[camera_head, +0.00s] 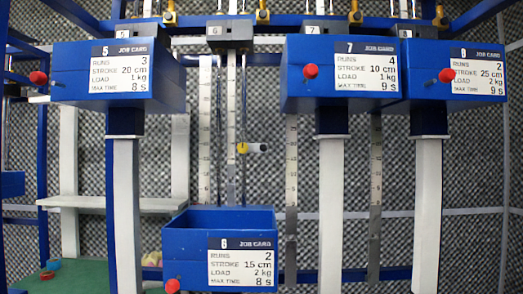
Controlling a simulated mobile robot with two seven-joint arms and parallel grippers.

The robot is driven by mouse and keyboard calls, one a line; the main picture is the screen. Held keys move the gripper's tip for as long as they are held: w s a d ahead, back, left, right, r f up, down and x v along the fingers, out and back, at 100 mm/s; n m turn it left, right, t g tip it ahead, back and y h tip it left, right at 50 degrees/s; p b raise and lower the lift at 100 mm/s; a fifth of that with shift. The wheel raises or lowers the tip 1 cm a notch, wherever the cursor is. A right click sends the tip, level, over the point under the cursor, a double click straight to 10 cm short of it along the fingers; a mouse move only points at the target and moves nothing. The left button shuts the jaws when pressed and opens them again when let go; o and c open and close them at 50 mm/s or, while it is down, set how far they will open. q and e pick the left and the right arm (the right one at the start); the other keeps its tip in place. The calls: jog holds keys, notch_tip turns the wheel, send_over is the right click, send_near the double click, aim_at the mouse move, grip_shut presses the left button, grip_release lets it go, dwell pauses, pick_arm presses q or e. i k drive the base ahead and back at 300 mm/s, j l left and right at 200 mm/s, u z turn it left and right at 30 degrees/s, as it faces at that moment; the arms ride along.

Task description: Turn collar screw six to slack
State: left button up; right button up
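Station six has a dark head block (229,37) marked 6 at the top, with rods and a scale (205,130) hanging below it. A small yellow knob (243,148) with a dark and pale piece beside it sits partway down the station six rod; it appears to be the collar screw. Whether it is tight or slack cannot be told. The blue box six (190,246) stands lower than the others, with a job card (242,262) reading runs 2, stroke 15 cm, load 2 kg, max time 8 s. Neither gripper is in view.
Blue boxes five (75,73), seven (300,95) and eight (425,88) stand higher, on pale columns. Red knobs stick out in front, including box six's knob (172,286). A pale shelf (110,203) is at left. Space in front of the yellow knob looks clear.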

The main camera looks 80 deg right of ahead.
aim_at(243, 148)
jog(key=z, duration=2.45)
